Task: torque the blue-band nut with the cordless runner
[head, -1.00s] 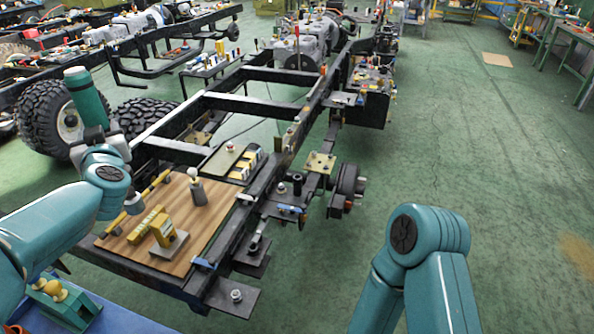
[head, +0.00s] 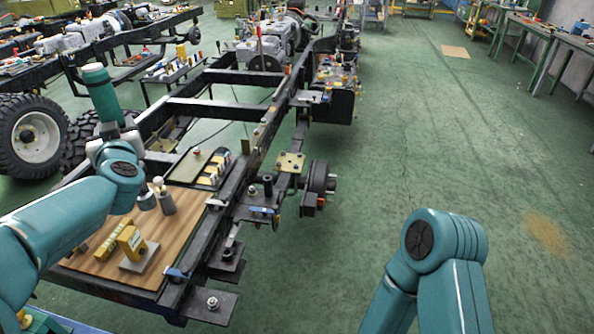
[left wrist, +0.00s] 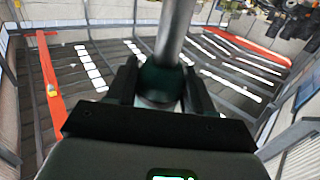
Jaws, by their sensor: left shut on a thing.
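My left gripper (left wrist: 160,78) is shut on a tool with a dark green body and a grey shaft, seemingly the cordless runner (left wrist: 174,35). The shaft points away from the wrist, with the ceiling behind it. Bolts or nuts stand on the black chassis frame: one (head: 213,302) on the near corner plate, another (head: 252,191) on a side bracket. I cannot tell which has a blue band. My right gripper is outside the views.
A yellow block on a grey base (head: 135,248) and a grey post with a pale knob (head: 164,197) stand on the board. A large tyre (head: 32,137) is at the left. The green floor right of the chassis (head: 400,150) is clear.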

